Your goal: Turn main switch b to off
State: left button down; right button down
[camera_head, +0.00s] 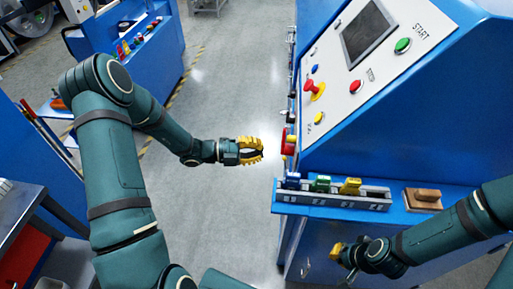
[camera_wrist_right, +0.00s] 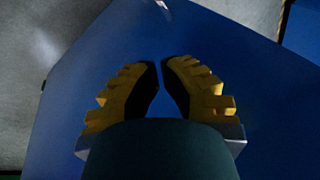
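A red and yellow rotary switch (camera_head: 289,142) sits on the left side of the blue machine, seen edge-on in the head view. It looks like the main switch, but no "b" label or switch position is readable. My left gripper (camera_head: 262,151) is just left of it with a small gap, pointing right; its finger spacing is unclear. My right gripper (camera_head: 338,251) is low in front of the machine, below the ledge.
The sloped panel (camera_head: 350,75) carries a screen, coloured buttons and a red emergency knob (camera_head: 315,88). Below, a ledge (camera_head: 300,208) holds blue, green and yellow items and a brown block (camera_head: 423,198). Another blue machine (camera_head: 150,55) stands at back left. Grey floor between is clear.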

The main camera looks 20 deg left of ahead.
pick_arm(q)
jog(key=w+d+f, duration=0.1)
jog(key=w+d, duration=0.3)
jog(key=w, duration=0.3)
jog(key=shift+d+f, duration=0.4)
jog(key=shift+w+a+r+n+p, duration=0.1)
jog(key=shift+w+r+n+p, duration=0.05)
jog(key=shift+n+p, duration=0.3)
jog(key=shift+w, duration=0.1)
